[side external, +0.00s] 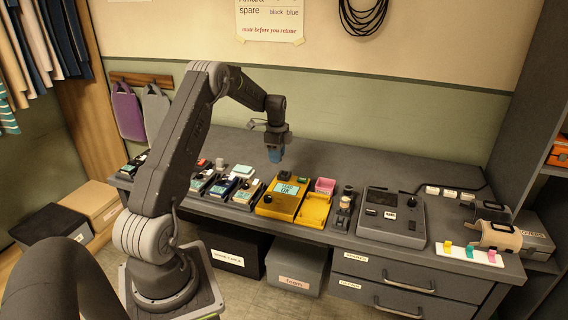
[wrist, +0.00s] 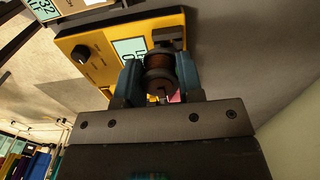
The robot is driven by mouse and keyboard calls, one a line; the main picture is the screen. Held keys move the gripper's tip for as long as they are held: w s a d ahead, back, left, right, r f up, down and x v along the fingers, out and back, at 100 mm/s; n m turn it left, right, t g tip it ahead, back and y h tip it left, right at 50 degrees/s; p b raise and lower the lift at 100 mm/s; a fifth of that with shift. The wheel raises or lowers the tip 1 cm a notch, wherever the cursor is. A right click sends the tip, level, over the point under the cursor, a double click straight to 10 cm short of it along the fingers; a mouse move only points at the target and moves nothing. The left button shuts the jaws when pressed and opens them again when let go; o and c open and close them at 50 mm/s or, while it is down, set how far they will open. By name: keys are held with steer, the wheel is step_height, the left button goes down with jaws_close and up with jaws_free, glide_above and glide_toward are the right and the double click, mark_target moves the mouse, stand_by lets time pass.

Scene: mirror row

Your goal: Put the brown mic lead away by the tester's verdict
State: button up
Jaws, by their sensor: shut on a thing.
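My gripper (side external: 275,152) is above the bench, just behind the yellow tester (side external: 268,206). In the wrist view its blue fingers (wrist: 159,80) are shut on a dark spool wound with brown lead (wrist: 160,66). In the side view the fingers hide the lead. The tester's pale screen (side external: 286,189) ends in "OK"; the line above it is too small to read surely. The tester also shows in the wrist view (wrist: 100,75), with its black knob and a dark block at its edge. I cannot tell if the lead touches the tester.
A pink box (side external: 324,186) and a grey console (side external: 392,217) stand to the tester's right. Several small devices (side external: 222,187) line its left. Below are a black bin (side external: 240,262), a grey bin (side external: 300,265) with a red-lettered label, and shut drawers (side external: 420,285). The bench behind is mostly clear.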

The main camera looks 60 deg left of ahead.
steer(key=s+a+r, duration=0.3)
steer(key=s+r, duration=0.2)
steer(key=s, duration=0.3)
steer(key=w+d+f+m, duration=0.2)
steer(key=w+d, duration=0.3)
steer(key=d, duration=0.5)
steer(key=w+d+f+m, duration=0.2)
steer(key=w+d, duration=0.4)
steer(key=d, duration=0.4)
steer(key=w+d+f+m, duration=0.2)
steer(key=w+d, duration=0.3)
steer(key=d, duration=0.5)
steer(key=shift+s+d+f, duration=0.1)
steer(key=shift+f, duration=2.3)
steer(key=shift+f, duration=1)
steer(key=o, duration=1)
steer(key=shift+o, duration=0.2)
step_height(320, 180, up, 14)
